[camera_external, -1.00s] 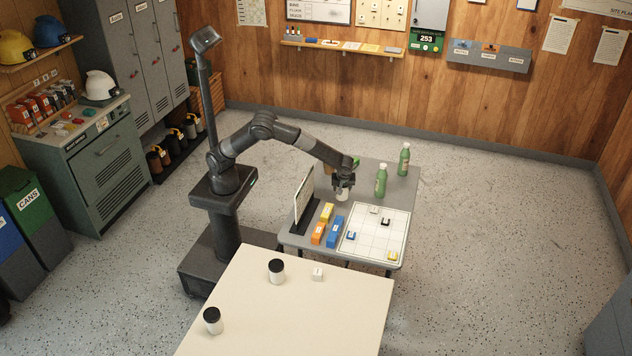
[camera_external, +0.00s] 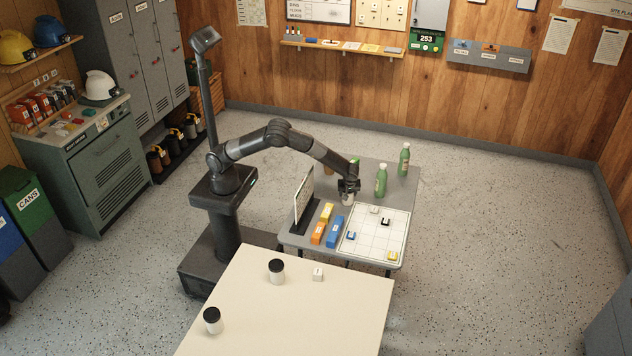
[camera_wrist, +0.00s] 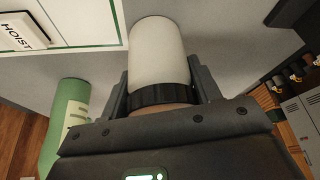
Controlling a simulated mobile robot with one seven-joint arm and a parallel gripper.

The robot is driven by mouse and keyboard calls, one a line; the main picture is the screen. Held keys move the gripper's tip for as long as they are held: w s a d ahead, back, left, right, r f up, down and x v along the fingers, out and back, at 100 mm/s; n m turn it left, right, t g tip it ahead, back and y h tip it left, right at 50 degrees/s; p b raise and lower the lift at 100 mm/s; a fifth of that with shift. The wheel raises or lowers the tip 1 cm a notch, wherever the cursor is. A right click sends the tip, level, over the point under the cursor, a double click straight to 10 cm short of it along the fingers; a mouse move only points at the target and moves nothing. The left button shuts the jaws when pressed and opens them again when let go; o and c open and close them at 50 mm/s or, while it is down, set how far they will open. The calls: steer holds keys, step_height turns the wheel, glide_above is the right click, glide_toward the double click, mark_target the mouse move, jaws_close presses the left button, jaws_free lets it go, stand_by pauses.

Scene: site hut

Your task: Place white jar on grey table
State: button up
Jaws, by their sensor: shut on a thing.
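My gripper (camera_external: 348,186) is over the grey table (camera_external: 374,170). It is shut on a white jar (camera_wrist: 159,55) with a black ribbed lid, its fingers on either side near the lid. The jar also shows below the fingers in the external view (camera_external: 348,198). It looks upright and close to the tabletop; I cannot tell whether its base touches. It stands between the upright dark panel and the green bottles, just behind the white grid board.
On the grey table are green bottles (camera_external: 381,180), a white grid board (camera_external: 375,238), blue (camera_external: 335,232) and orange blocks (camera_external: 318,233), and an upright panel (camera_external: 303,196). The cream table (camera_external: 290,310) in front holds two black-lidded white jars (camera_external: 276,271) and a white cube (camera_external: 318,274).

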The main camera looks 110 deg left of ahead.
steer(key=shift+f, duration=0.1)
steer(key=o, duration=1.3)
steer(key=v, duration=1.2)
steer(key=s+d+r+m+t+h, duration=0.15)
steer(key=s+r+m, duration=0.25)
steer(key=s+r, duration=0.4)
steer(key=s+d+r+m+t+h, duration=0.2)
steer(key=s+d+r+m+h, duration=0.15)
steer(key=s+r+m, duration=0.45)
steer(key=s+d+r+m+t, duration=0.1)
steer(key=s+d+r+m, duration=0.1)
steer(key=s, duration=0.9)
steer(key=s+d+r+m+t, duration=0.2)
steer(key=s+d+m, duration=0.2)
steer(key=s+m, duration=0.3)
steer(key=s, duration=0.4)
steer(key=shift+s+d+m+y, duration=0.2)
steer(key=shift+m+y, duration=0.1)
